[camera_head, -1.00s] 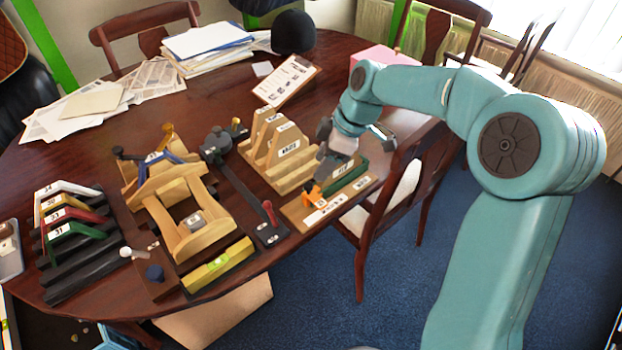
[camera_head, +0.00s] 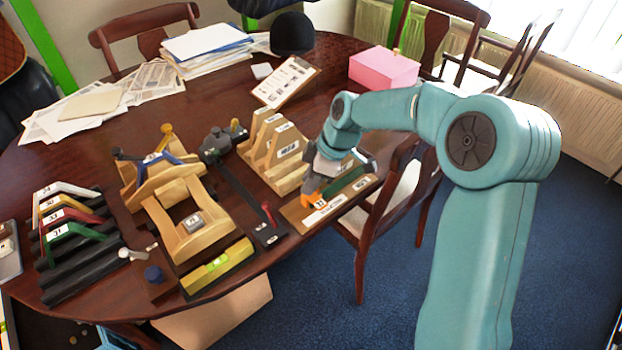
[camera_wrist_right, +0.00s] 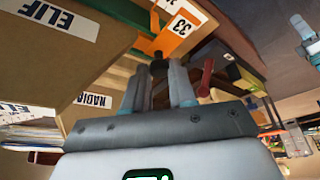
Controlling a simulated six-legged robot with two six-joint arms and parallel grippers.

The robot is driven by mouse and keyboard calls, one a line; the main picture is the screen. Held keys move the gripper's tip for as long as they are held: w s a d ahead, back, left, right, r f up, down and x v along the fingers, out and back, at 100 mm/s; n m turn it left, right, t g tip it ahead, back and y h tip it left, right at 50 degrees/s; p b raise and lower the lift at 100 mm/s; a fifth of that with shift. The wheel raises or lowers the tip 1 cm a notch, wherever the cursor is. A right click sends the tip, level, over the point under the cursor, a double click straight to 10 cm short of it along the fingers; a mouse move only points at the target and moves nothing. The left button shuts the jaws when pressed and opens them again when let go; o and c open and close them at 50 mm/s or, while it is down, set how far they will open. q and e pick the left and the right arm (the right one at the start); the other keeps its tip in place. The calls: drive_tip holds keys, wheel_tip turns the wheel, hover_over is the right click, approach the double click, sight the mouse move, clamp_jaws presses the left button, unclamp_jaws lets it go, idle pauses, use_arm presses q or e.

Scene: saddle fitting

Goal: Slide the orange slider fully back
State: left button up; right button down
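The orange slider (camera_head: 310,201) sits at the near left end of a wooden board (camera_head: 292,215) at the table's right edge. In the right wrist view the slider (camera_wrist_right: 181,30) is an orange block with a white 33 label. A dark knob (camera_wrist_right: 158,66) shows just below it. My right gripper (camera_head: 323,181) points down right over the slider. In the right wrist view its fingertips (camera_wrist_right: 161,72) are at the knob, with a narrow space between the fingers. Whether they touch or grip it is unclear. My left gripper is not in view.
A green bar (camera_head: 345,180) lies on the same board, behind the slider. A wooden stepped stand (camera_head: 272,160) is close on the left. A dark strip with a red handle (camera_head: 267,212) lies further left. A pink box (camera_head: 384,68) stands at the back right.

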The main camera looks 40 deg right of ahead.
drive_tip(key=shift+a+f, duration=0.1)
drive_tip(key=shift+a, duration=0.2)
drive_tip(key=a+b, duration=0.1)
drive_tip(key=a, duration=0.3)
drive_tip(key=shift+s+a+b, duration=0.2)
drive_tip(key=shift+a+b, duration=0.1)
drive_tip(key=shift+b, duration=0.1)
drive_tip(key=c, duration=1)
unclamp_jaws()
drive_tip(key=shift+o, duration=0.3)
drive_tip(key=shift+a, duration=0.15)
drive_tip(key=shift+d, duration=0.2)
